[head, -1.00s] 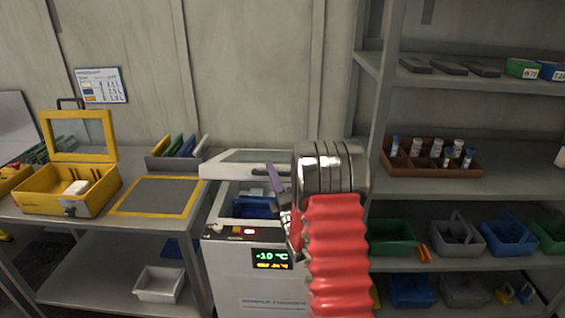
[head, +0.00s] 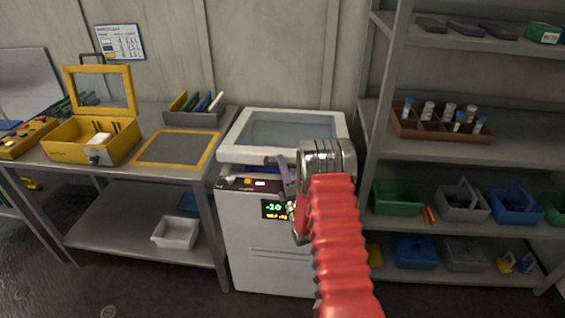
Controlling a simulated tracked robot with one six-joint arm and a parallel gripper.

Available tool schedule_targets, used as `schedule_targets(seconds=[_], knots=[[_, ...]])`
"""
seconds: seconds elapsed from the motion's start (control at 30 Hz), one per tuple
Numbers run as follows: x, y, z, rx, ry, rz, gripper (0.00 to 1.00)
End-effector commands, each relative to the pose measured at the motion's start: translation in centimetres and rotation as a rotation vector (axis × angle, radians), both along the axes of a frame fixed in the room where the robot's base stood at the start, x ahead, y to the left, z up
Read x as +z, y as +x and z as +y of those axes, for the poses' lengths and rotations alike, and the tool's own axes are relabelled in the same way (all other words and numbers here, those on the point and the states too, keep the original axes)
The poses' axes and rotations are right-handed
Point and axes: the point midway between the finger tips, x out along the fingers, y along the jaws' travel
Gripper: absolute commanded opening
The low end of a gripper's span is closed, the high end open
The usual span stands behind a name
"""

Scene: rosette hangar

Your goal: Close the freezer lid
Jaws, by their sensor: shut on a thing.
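The white chest freezer (head: 262,245) stands between the workbench and the shelf rack, with a lit display on its front. Its lid (head: 240,153) has a white frame and a grey window panel. The lid is low and close to the body; a narrow dark gap shows under its front edge. My gripper (head: 283,172) is at the lid's front edge, right of the middle, shut on the lid. My arm hides the lid's front right corner, and the far fingertip is hard to make out.
The workbench at left holds an open yellow case (head: 93,140), a grey mat with yellow border (head: 176,148) and a file holder (head: 200,112). The rack at right holds a brown vial tray (head: 440,128) and coloured bins. A white bin (head: 176,232) sits on the bench's lower shelf.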

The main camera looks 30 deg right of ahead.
Motion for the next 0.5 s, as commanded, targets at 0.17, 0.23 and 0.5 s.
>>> schedule_targets(seconds=[0.17, 0.23, 0.5], knots=[[-0.12, 0.18, -0.05, -0.003, -0.001, 0.002, 0.0], [-0.1, 0.19, -0.01, -0.001, 0.0, 0.001, 0.0], [0.0, 0.27, 0.13, 0.0, 0.0, -0.001, 0.21]])
